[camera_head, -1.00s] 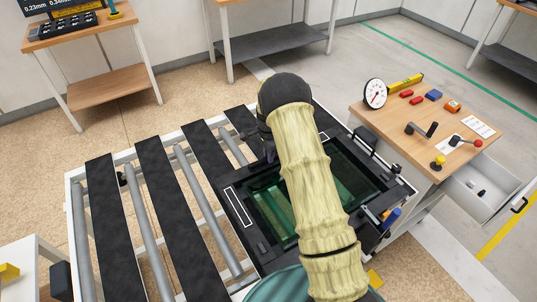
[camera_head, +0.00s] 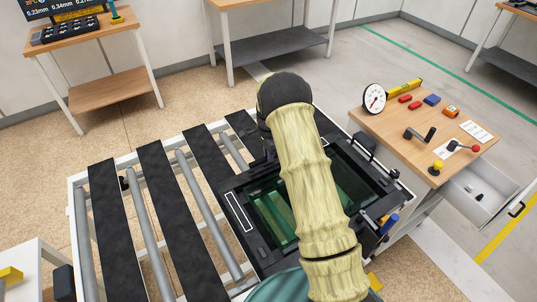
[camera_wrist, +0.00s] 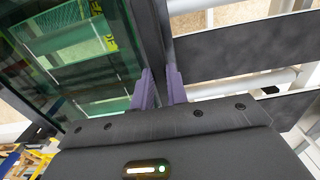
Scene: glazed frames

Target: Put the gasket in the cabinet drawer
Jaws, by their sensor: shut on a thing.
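The cabinet drawer (camera_head: 497,211) is pulled open at the right in the head view, with small dark items inside. In the wrist view, my gripper (camera_wrist: 161,88) has its two purple fingers close together on a narrow dark strip (camera_wrist: 164,62) beside the black edge of the glazed frame (camera_wrist: 150,35). I cannot tell whether this strip is the gasket or part of the frame. In the head view my arm hides the gripper and part of the glazed frame (camera_head: 243,212). No other gasket is plain to see.
The frame lies at the end of a roller conveyor (camera_head: 110,225) with dark slats. The wooden cabinet top (camera_head: 398,118) at the right carries a dial gauge (camera_head: 374,97), a yellow level, small coloured blocks and levers. Open floor lies behind.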

